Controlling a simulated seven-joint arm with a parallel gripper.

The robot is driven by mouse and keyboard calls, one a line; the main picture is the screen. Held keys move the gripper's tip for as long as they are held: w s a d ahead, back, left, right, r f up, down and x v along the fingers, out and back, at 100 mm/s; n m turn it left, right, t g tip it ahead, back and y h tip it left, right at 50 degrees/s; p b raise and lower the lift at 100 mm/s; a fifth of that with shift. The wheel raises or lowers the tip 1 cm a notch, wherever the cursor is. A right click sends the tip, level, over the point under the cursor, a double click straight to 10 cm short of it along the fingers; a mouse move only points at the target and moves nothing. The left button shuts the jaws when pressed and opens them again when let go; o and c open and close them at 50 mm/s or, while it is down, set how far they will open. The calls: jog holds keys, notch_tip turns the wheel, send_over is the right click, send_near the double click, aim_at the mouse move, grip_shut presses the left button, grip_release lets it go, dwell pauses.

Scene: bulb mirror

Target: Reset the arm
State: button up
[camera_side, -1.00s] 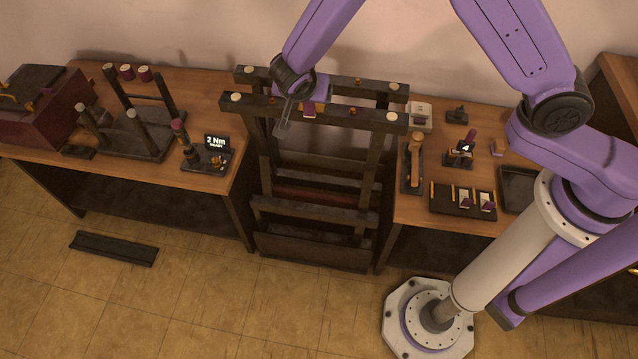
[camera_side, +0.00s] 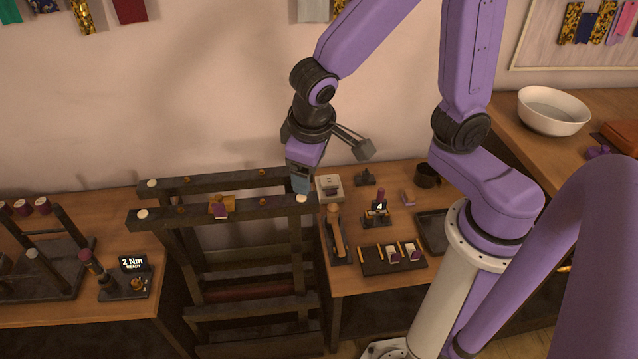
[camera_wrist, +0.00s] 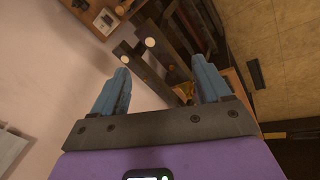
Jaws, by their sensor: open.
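My gripper (camera_side: 302,184) points down in the side view, at the right end of the dark wooden frame (camera_side: 254,207), close to its front top rail. I cannot tell whether it touches the rail. In the wrist view my gripper (camera_wrist: 165,90) shows two blue fingers spread wide apart with nothing held between them. The ends of the frame's rails (camera_wrist: 150,70) show beyond and between the fingers. A small purple and yellow piece (camera_side: 220,208) sits on the front rail, left of my gripper.
The right bench holds a wooden-handled tool (camera_side: 335,228), a black tray with several small pieces (camera_side: 378,265), a stand marked 4 (camera_side: 377,212) and a white box (camera_side: 330,188). A white bowl (camera_side: 552,112) stands far right.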

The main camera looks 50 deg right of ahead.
jog(key=s+d+r+n+g+y, duration=0.1)
jog(key=s+d+n, duration=0.2)
jog(key=s, duration=0.4)
jog(key=s+d+r+n+g+y, duration=0.1)
jog(key=s+d+n+y, duration=0.1)
jog(key=s+n, duration=0.4)
jog(key=shift+s+d+r, duration=0.2)
jog(key=shift+s+d, duration=0.55)
jog(key=shift+s, duration=0.2)
